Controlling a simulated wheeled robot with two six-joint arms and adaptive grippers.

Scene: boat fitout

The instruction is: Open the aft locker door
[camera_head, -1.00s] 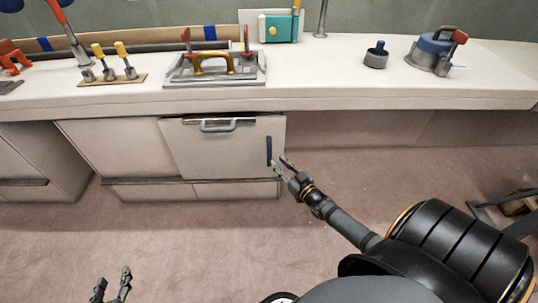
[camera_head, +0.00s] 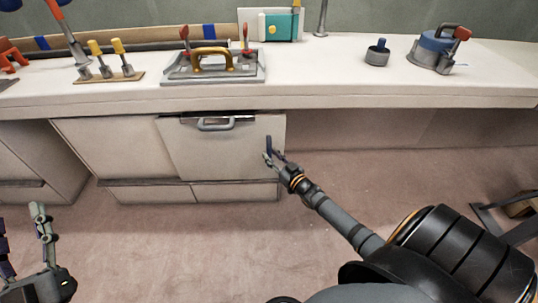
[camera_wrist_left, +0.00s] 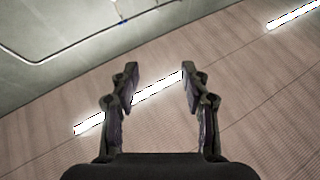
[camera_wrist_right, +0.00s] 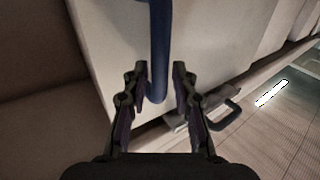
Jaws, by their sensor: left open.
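The locker door (camera_head: 225,165) is the pale panel under the counter. A dark blue vertical handle (camera_head: 268,145) is near its right edge, and a grey horizontal handle (camera_head: 216,124) is at its top. My right gripper (camera_head: 271,158) is at the blue handle. In the right wrist view the blue handle (camera_wrist_right: 160,50) comes down between the open fingers (camera_wrist_right: 160,75), with a gap on each side. My left gripper (camera_head: 20,225) is at the lower left of the head view, far from the door. Its fingers are spread and empty in the left wrist view (camera_wrist_left: 158,80).
The floor in front (camera_head: 190,235) is clear.

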